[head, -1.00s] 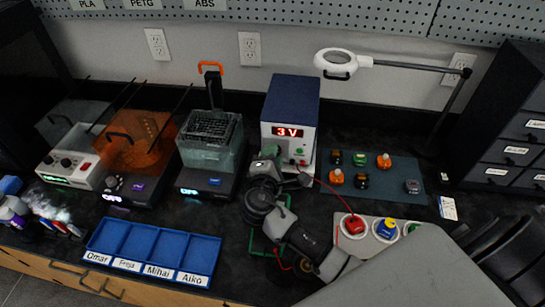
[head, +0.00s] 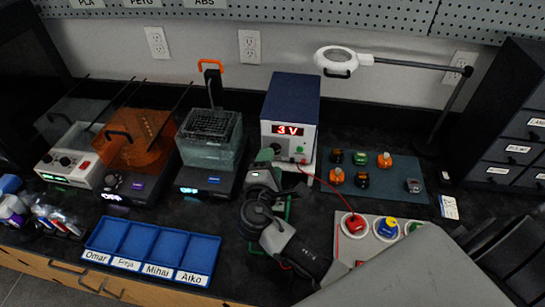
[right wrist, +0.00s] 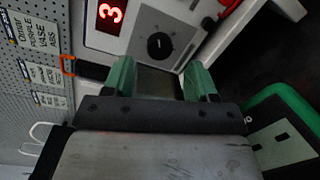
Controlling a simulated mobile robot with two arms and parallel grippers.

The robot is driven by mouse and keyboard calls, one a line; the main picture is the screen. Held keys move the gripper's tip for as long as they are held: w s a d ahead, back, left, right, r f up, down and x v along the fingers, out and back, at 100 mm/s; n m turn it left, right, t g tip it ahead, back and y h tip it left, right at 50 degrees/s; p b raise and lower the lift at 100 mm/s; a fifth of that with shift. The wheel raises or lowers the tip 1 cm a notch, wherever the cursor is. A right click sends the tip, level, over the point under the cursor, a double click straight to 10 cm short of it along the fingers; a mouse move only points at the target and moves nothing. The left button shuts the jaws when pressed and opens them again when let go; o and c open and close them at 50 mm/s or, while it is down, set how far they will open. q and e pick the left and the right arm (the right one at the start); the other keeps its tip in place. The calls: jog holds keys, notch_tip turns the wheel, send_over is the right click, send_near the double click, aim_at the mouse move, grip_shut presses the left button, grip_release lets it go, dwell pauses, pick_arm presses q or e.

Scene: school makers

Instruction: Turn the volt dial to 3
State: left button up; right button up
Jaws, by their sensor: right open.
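The blue and white power supply (head: 290,105) stands at the back middle of the bench. Its red display (head: 288,130) reads "3 V". In the right wrist view its display (right wrist: 111,14) shows a red 3, and the black volt dial (right wrist: 158,46) sits on the grey panel beside it. My right gripper (head: 265,163) is in front of the lower panel, and its green fingers (right wrist: 160,82) are open with nothing between them. The dial is beyond the fingertips, apart from them. My left gripper is out of view.
A red cable (head: 325,184) runs from the supply to a red button (head: 355,224) at the right. A mat (head: 395,170) with several small parts lies behind it. A dark machine with a clear box (head: 208,160) stands left; a blue tray (head: 150,250) lies in front.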

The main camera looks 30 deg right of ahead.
jog(key=b+v, duration=0.1)
jog(key=v, duration=0.6)
jog(key=shift+s+a, duration=0.1)
jog(key=shift+s, duration=0.1)
